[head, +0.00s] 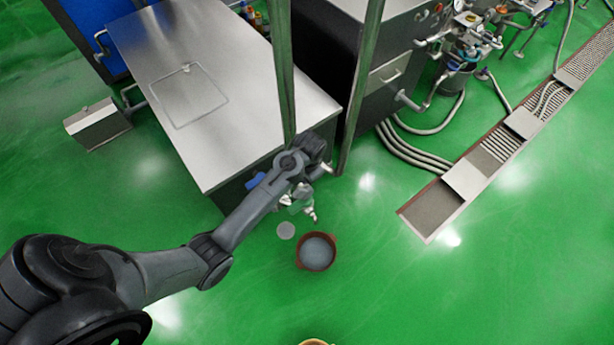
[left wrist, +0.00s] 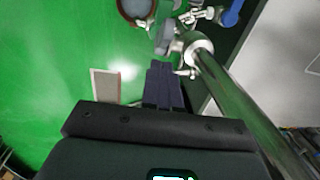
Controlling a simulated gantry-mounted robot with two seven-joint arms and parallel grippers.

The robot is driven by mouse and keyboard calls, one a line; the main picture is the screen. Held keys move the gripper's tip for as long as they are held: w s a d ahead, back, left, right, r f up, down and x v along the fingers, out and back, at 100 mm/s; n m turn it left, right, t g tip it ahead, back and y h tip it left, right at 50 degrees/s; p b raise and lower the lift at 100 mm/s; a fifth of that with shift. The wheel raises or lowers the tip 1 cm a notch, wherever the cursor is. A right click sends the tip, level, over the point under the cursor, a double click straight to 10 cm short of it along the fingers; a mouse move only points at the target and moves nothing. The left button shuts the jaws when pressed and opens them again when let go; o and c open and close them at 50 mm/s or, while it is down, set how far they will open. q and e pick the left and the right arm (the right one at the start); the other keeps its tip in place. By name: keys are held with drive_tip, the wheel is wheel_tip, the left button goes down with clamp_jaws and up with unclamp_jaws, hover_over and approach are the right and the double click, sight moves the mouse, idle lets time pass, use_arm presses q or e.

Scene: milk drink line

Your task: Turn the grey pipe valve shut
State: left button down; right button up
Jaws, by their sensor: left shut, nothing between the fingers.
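In the left wrist view, the grey pipe valve (left wrist: 172,45) sits on shiny metal pipework just beyond my left gripper (left wrist: 164,66). The gripper's dark fingers are shut with nothing between them. Their tips are close to the valve; I cannot tell whether they touch it. In the head view, my left gripper (head: 318,148) is at the near right corner of the steel table, beside metal pipe fittings (head: 303,198). My arm hides most of the valve there. My right gripper is in neither view.
A blue handle (head: 256,180) is near the pipework. A steel post (head: 360,90) rises close to the gripper. A red-brown bucket (head: 316,252) stands on the green floor below the fittings. A steel table (head: 240,120) is behind, a floor drain (head: 470,180) at right.

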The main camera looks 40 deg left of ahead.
use_arm(q)
drive_tip(key=w+a+r+g, duration=0.1)
drive_tip(key=w+r, duration=0.1)
drive_tip(key=w, duration=0.5)
drive_tip(key=p, duration=0.1)
hover_over(304, 190)
drive_tip(key=w, duration=0.1)
drive_tip(key=shift+h, duration=0.4)
drive_tip(key=f, duration=1.1)
drive_tip(key=shift+w+f, duration=0.2)
drive_tip(key=shift+s+f, duration=0.3)
